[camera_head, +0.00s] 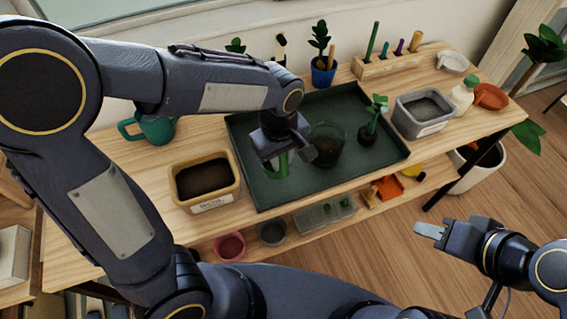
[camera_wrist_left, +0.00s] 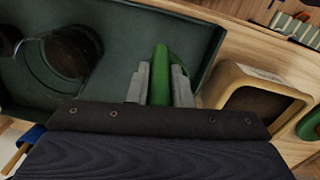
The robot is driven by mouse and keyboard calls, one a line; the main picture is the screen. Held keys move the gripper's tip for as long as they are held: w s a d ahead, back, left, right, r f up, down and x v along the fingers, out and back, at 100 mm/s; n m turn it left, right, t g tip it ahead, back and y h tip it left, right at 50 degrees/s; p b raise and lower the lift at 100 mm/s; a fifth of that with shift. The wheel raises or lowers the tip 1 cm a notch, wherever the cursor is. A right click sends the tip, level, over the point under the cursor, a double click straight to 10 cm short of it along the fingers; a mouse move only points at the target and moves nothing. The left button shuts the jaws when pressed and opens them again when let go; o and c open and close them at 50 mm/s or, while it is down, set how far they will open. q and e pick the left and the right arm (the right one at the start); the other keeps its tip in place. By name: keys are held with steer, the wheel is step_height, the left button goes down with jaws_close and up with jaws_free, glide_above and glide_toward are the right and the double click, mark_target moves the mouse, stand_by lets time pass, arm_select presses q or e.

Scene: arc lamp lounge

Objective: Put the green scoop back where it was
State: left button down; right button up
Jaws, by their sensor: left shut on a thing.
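My left gripper (camera_head: 281,155) is shut on the green scoop (camera_head: 276,168) above the left part of the dark green tray (camera_head: 245,130). In the left wrist view the scoop's green handle (camera_wrist_left: 160,72) lies between the two grey fingers; its far end is hidden. A tool rack (camera_head: 374,69) at the back of the table holds several upright handles, one of them green. My right gripper (camera_head: 430,230) is apart from the table at the lower right, with nothing visible in it; its finger gap is not clear.
A dark see-through pot (camera_head: 328,146) and a seedling (camera_head: 371,118) stand in the tray. A tan soil bin (camera_head: 205,205) is left of it, a grey soil bin (camera_head: 423,122) right. A teal mug (camera_head: 150,130), blue pot (camera_head: 323,73) and white bottle (camera_head: 461,97) are around it.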

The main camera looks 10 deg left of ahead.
mark_target(283, 166)
arm_select(q)
steer(key=shift+w+f, duration=0.45)
steer(key=shift+f, duration=0.15)
steer(key=shift+w+f, duration=0.1)
steer(key=shift+f, duration=1.45)
steer(key=shift+f+b, duration=0.15)
steer(key=shift+b, duration=0.15)
steer(key=c, duration=1.3)
jaws_free()
steer(key=r, duration=0.6)
steer(key=r+p, duration=0.1)
steer(key=r, duration=0.4)
steer(key=shift+s+r, duration=0.2)
steer(key=shift+r, duration=0.15)
steer(key=shift+s+a+r, duration=0.1)
steer(key=shift+a+r, duration=0.1)
steer(key=shift+r, duration=0.15)
